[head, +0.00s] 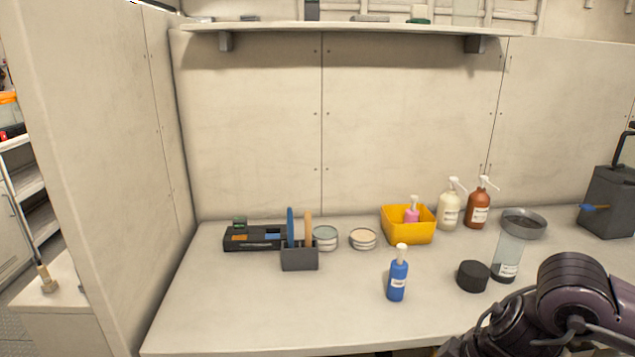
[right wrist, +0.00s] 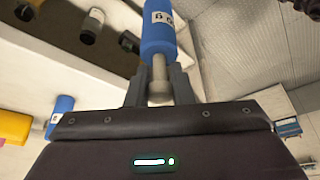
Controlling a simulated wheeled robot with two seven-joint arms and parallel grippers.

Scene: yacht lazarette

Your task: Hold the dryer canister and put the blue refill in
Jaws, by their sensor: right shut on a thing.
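My right gripper (right wrist: 159,88) is shut on the pale stem of a blue cylinder with a white label, which I take for the blue refill (right wrist: 158,32). The blue body extends beyond the fingertips; its far end is cut off. The head view shows part of my right arm, but neither its gripper nor the held refill. My left gripper is in no view.
A blue pump bottle (head: 397,280) and a round black lid (head: 473,276) stand left of the canister. Behind are a yellow bin (head: 408,226), a cream bottle (head: 449,211) and a brown bottle (head: 477,209). A dark caddy (head: 299,257) stands left. The front-left counter is clear.

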